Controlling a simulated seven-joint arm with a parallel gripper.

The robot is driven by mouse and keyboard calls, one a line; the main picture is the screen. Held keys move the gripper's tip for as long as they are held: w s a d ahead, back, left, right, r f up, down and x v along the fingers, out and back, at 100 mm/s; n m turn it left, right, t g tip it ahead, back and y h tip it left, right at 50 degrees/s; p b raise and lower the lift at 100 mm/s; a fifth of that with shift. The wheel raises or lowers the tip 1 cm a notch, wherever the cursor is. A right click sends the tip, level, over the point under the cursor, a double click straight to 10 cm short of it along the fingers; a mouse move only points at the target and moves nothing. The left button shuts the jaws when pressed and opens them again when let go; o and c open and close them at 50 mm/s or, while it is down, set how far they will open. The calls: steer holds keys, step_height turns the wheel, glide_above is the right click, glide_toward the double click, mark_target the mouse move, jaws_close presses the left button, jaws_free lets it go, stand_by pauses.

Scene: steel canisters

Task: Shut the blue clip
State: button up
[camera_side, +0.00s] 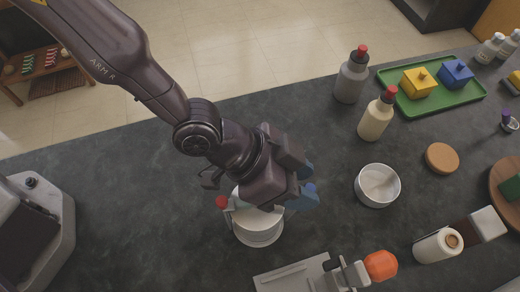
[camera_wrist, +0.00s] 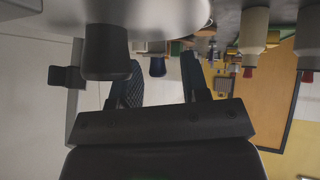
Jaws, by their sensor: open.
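A pale round canister (camera_side: 258,232) stands on the dark counter in the side view, its upper part partly covered by my gripper. A red-tipped clip (camera_side: 222,202) shows at its left side. The blue clip (camera_side: 303,198) shows at its right side, close against my gripper; whether it touches is not clear, and its lower part is hard to make out. My gripper (camera_wrist: 162,80) is open in the wrist view. A small dark blue knob (camera_wrist: 157,67) appears between the two fingers, apart from both. The canister's pale underside or rim (camera_wrist: 150,12) fills the top of that view.
A white bowl (camera_side: 377,187) and two red-capped bottles (camera_side: 351,76) stand to the right. A green tray (camera_side: 432,104) holds a yellow and a blue box. An orange-knobbed device (camera_side: 380,265) is at the front.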

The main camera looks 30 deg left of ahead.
steer(key=v, duration=1.3)
steer(key=shift+f, duration=0.1)
steer(key=w+d+r+n+g+y, duration=0.25)
steer(key=d+y, duration=0.45)
steer(key=d, duration=0.7)
steer(key=a+f, duration=0.1)
steer(key=f, duration=0.2)
steer(key=a+f+n+y, duration=0.1)
steer(key=f, duration=0.3)
steer(key=w+a+f+n, duration=0.1)
steer(key=f, duration=0.3)
steer(key=shift+a+n+g+y, duration=0.25)
steer(key=shift+a+g+y, duration=0.1)
steer(key=shift+y, duration=0.05)
jaws_close()
